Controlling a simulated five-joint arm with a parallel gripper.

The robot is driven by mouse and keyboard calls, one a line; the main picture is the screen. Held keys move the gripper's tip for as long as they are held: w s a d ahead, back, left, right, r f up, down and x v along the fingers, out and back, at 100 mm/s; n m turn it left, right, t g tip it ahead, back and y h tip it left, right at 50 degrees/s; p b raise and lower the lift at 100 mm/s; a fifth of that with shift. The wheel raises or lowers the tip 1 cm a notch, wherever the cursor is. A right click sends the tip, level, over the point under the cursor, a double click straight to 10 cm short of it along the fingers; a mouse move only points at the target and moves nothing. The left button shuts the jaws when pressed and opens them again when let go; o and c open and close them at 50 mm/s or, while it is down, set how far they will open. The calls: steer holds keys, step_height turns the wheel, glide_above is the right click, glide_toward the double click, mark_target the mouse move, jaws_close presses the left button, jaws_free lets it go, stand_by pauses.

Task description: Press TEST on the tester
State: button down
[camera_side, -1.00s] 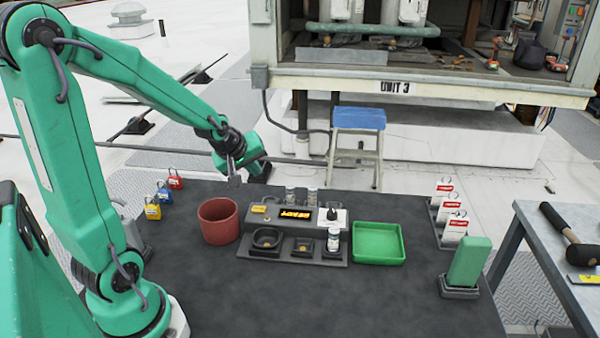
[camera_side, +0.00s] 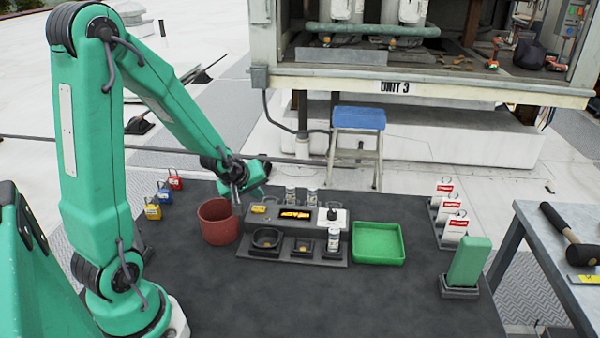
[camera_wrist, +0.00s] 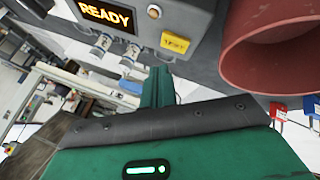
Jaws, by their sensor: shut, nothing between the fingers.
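The tester (camera_side: 283,228) is a dark box in the middle of the black table, with a lit display (camera_side: 295,214) of orange letters. In the wrist view the display (camera_wrist: 105,15) reads READY. The yellow TEST button (camera_side: 258,209) is at the tester's left end; it also shows in the wrist view (camera_wrist: 175,43), its lettering small and blurred.
The red pot (camera_side: 217,226) stands left of the tester; it fills the wrist view's upper right (camera_wrist: 270,60). A green tray (camera_side: 378,256) lies right. The table's front is clear.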

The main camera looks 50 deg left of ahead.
mark_target(258, 210)
steer(key=shift+f, duration=0.8)
steer(key=shift+f, duration=0.8)
stand_by(2.6)
steer(key=shift+r, duration=0.8)
steer(key=shift+r, duration=0.15)
steer(key=shift+r, duration=2.3)
steer(key=shift+d+r, duration=0.1)
steer(key=shift+r, duration=0.05)
